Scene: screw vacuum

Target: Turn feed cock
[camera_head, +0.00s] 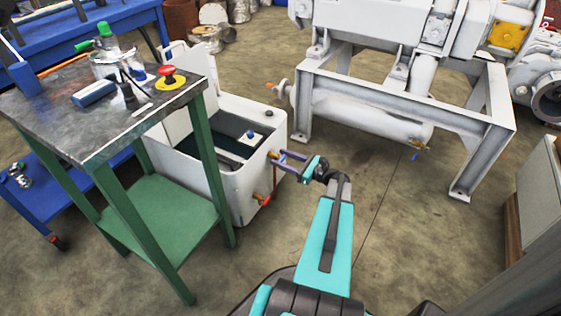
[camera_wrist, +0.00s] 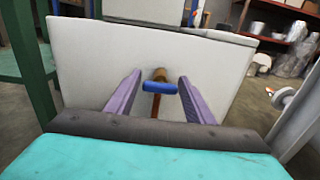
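The feed cock appears as a brass fitting with a blue handle (camera_wrist: 159,87) on the side of a white tank (camera_wrist: 165,50). A reddish-brown pipe (camera_wrist: 155,106) runs down from it. In the head view, the tank's white wall (camera_head: 232,185) stands right of the green table, and brass shows at its upper right side. My gripper (camera_head: 277,158) reaches this spot from the right. In the wrist view, my gripper (camera_wrist: 160,76) is open, with one purple finger either side of the blue handle and apparent gaps. Depth between fingertips and handle is hard to tell.
A second cock with a red handle (camera_head: 262,198) sits lower on the tank. A green-legged table (camera_head: 130,130) with tools stands close left. A white machine frame (camera_head: 400,100) stands behind to the right. The floor (camera_head: 400,210) between is clear.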

